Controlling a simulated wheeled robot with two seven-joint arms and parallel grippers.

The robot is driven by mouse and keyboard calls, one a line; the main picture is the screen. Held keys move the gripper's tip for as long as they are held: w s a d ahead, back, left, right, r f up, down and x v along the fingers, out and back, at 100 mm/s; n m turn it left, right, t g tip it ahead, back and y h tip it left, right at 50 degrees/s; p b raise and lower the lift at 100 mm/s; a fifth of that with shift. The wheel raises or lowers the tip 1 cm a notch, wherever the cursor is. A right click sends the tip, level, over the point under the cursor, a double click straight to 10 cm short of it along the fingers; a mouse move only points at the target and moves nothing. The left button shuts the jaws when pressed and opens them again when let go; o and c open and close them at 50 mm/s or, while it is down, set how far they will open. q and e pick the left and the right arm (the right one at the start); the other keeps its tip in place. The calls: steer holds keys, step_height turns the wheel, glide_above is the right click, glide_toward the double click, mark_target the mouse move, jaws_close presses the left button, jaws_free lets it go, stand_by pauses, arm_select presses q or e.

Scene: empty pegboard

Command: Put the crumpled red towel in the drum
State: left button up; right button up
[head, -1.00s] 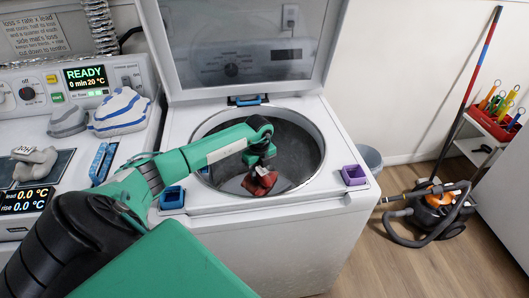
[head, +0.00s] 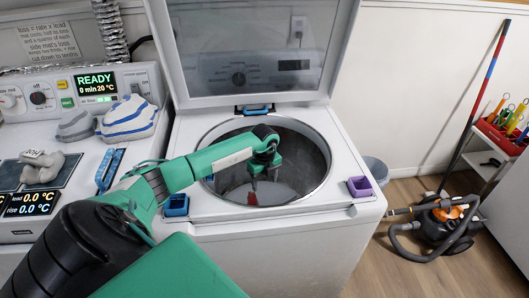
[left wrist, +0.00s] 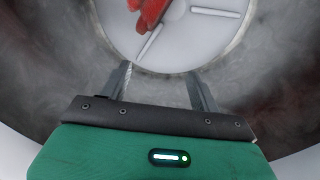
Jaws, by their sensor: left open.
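The crumpled red towel (head: 253,198) is inside the washer drum (head: 318,165), below my left gripper (head: 254,182). In the left wrist view, the towel (left wrist: 152,10) shows at the top edge over the pale drum floor, partly cut off and beyond my fingertips. My left gripper (left wrist: 162,78) points down into the drum with its two fingers apart and nothing between them. The near drum rim hides part of the towel in the head view. My right gripper is not in view.
The washer lid (head: 260,50) stands open behind the drum. A vacuum cleaner (head: 440,222) stands on the floor at right.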

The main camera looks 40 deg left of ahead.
arm_select(q)
step_height(320, 180, up, 13)
steer(key=b, duration=0.1)
steer(key=shift+r+b, duration=0.15)
steer(key=shift+b, duration=0.15)
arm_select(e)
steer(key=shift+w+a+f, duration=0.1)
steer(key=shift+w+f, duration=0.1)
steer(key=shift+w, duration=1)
